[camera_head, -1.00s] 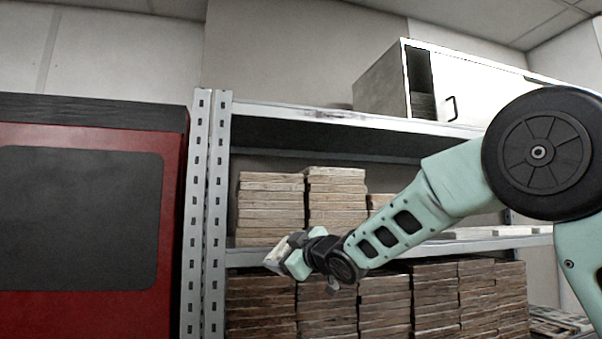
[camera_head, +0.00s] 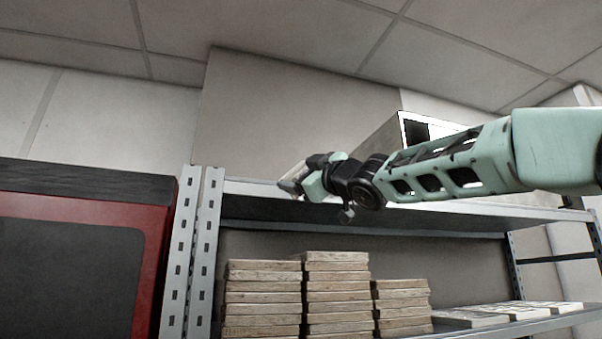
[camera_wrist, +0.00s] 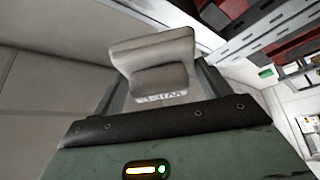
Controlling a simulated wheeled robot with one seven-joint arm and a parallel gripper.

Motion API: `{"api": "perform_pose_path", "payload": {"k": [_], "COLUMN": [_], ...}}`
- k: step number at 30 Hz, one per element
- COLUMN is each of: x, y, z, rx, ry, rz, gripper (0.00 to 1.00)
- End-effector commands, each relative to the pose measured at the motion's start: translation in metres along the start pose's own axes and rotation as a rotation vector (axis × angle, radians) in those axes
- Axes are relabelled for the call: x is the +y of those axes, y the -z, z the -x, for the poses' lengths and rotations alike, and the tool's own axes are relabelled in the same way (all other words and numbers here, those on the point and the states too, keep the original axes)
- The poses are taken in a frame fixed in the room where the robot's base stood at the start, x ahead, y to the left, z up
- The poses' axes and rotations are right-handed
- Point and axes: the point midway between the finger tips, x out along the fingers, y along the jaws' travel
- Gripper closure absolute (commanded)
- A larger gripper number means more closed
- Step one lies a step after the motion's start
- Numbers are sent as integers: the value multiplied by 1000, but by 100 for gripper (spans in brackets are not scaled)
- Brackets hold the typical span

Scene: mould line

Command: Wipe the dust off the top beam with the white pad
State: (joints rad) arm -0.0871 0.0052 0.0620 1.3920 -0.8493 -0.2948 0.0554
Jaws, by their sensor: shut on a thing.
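The white pad (camera_head: 292,176) is at the end of my arm, and it also shows pale grey in the wrist view (camera_wrist: 153,48). My gripper (camera_head: 307,184) is shut on the pad's block-like handle, with one finger on each side. The top beam (camera_head: 248,188) is the grey front edge of the highest shelf. The pad and gripper overlap the left part of this beam in the head view. I cannot tell whether the pad touches it. The dusty stretch is not visible now; my gripper and arm cover part of the beam.
A perforated upright (camera_head: 205,240) and a red machine (camera_head: 155,250) are at left. Stacks of wooden boards (camera_head: 335,290) fill the shelf below. The space above the beam's left end looks clear.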

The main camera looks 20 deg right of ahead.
Motion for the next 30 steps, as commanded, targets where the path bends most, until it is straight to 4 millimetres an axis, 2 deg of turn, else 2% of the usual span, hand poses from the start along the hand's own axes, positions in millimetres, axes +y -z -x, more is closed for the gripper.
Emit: {"api": "perform_pose_path", "payload": {"k": [15,30], "x": [0,-1], "y": [-24,-28], "z": [-42,-47], "rx": [0,0], "ry": [1,0], "rz": [-2,-1], "gripper": [42,42]}}
